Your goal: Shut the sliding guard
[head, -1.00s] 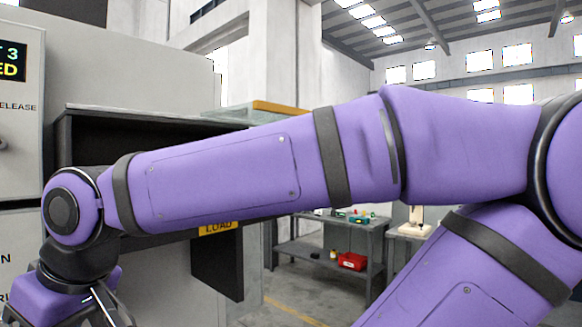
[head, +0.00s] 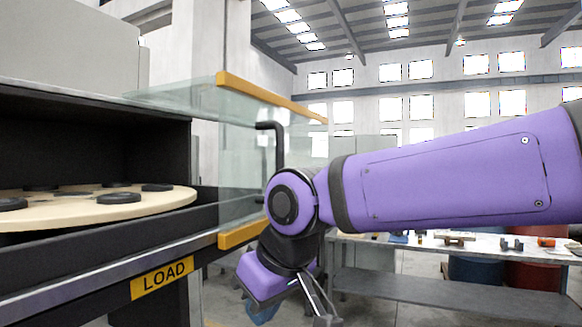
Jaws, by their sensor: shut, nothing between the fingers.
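The sliding guard (head: 238,160) is a clear panel with yellow-orange edge strips at top and bottom. It stands at the right end of the machine's opening, leaving the front uncovered. Its black bar handle (head: 272,127) rises just behind my wrist in the picture; the handle's lower part is hidden by my arm. My gripper (head: 322,312) points down, below and right of the handle, at the bottom of the head view. Its fingers are shut and empty, with the tips near or past the lower picture edge. I cannot tell whether my wrist touches the guard.
Inside the opening, a pale round table (head: 165,203) carries several black discs. A yellow LOAD label (head: 162,277) is on the machine's front. A workbench (head: 430,284) with small parts stands behind my arm, with blue and red barrels (head: 530,275) beyond it.

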